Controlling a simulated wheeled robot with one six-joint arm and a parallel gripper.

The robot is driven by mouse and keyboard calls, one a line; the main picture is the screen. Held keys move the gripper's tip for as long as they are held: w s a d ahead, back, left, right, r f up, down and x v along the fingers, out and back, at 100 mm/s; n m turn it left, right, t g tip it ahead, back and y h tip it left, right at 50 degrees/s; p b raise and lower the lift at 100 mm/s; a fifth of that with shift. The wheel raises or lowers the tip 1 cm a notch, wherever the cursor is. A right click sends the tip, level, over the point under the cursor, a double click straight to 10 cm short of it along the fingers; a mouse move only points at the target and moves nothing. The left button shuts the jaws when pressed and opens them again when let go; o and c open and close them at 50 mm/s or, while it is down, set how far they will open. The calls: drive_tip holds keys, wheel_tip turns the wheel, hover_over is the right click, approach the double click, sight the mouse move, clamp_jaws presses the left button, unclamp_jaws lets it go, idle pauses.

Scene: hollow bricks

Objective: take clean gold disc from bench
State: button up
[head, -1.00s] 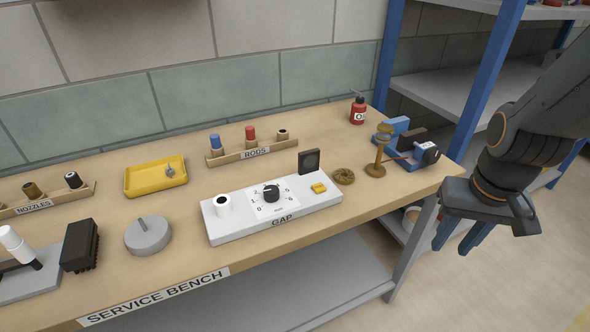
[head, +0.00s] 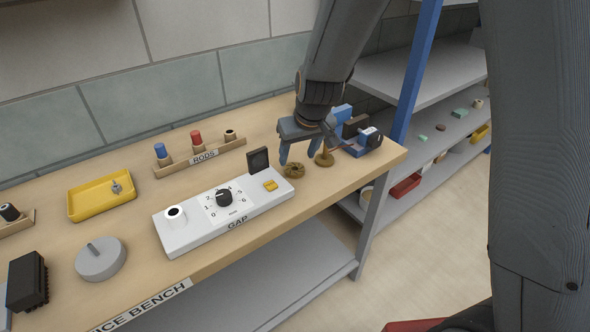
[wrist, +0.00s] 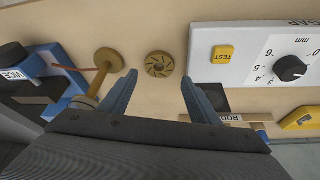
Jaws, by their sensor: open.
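A round gold disc (head: 294,170) with dark radial slots and a centre hole lies flat on the wooden bench, between the white GAP panel and a gold stand. In the wrist view the disc (wrist: 159,64) sits centred just beyond the fingertips. My gripper (head: 298,157) hangs above the bench beside and over the disc, with blue fingers pointing down. In the wrist view the fingers (wrist: 158,78) are spread apart with nothing between them.
The gold stand (head: 324,158) and blue vice (head: 366,143) are close on the right. The white GAP panel (head: 180,235) with dial and yellow TEST button is on the left. A rod rack (head: 200,158) and yellow tray (head: 100,196) lie further left.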

sight(297, 171)
drive_tip(key=x, duration=0.5)
drive_tip(key=shift+s+d+f, duration=0.1)
drive_tip(key=shift+d+f, duration=0.1)
drive_tip(key=shift+f, duration=0.25)
drive_tip(key=c, duration=1)
